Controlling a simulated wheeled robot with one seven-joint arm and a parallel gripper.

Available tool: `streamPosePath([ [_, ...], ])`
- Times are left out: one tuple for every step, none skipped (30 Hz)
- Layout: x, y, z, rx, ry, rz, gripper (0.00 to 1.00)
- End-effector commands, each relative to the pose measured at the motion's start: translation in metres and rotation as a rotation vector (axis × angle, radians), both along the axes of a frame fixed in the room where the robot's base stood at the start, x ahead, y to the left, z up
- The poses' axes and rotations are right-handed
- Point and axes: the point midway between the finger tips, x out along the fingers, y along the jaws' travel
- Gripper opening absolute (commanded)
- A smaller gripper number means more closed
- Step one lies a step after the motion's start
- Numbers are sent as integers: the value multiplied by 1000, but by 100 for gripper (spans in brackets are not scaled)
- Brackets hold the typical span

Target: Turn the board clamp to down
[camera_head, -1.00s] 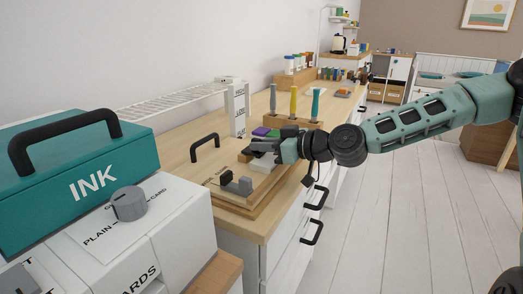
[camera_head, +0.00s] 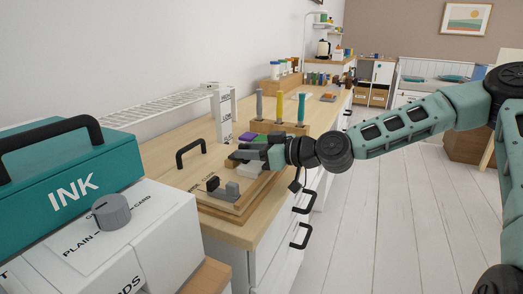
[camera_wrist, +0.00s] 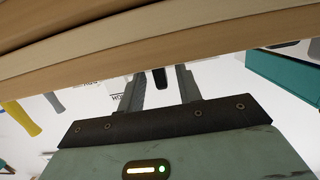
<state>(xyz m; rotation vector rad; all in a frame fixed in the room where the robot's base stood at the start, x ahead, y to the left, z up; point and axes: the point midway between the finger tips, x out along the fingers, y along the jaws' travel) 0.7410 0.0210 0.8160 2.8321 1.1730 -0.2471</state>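The board clamp looks to be the small grey and black piece (camera_head: 222,189) on the near part of a wooden board (camera_head: 240,209) at the desk's front edge. The black part is at its left end and the grey part stands at its right; its setting is too small to tell. My gripper (camera_head: 240,155) is low over the board's far part, beyond the clamp and apart from it, pointing left. In the wrist view my gripper's two fingers (camera_wrist: 160,88) are spread. A black bar shows between them, apparently behind; I cannot tell what it is.
A black arched handle (camera_head: 191,151) stands behind the board. Upright tools (camera_head: 280,107) stand in a wooden block beyond my gripper. Open floor lies right.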

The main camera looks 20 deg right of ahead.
Motion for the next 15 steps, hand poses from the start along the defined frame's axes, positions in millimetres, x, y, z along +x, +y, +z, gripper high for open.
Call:
streamPosePath([
  [-2, -3, 1, 0, 0, -1, 35],
  [-3, -5, 2, 0, 0, -2, 35],
  [-6, -8, 3, 0, 0, -2, 35],
  [-9, -11, 4, 0, 0, -2, 35],
  [-13, -14, 5, 0, 0, -3, 35],
  [-18, -20, 7, 0, 0, -3, 35],
  [-22, -24, 8, 0, 0, -3, 35],
  [-26, -29, 9, 1, 1, -5, 35],
  [-32, -35, 10, 1, 1, -5, 35],
  [-37, -39, 12, 1, 1, -5, 35],
  [-42, -44, 13, 1, 1, -5, 35],
  [-47, -50, 14, 1, 0, -5, 35],
  [-52, -54, 15, 1, 1, -4, 35],
  [-56, -58, 16, 2, 2, -4, 35],
  [-62, -64, 18, 2, 1, -6, 35],
])
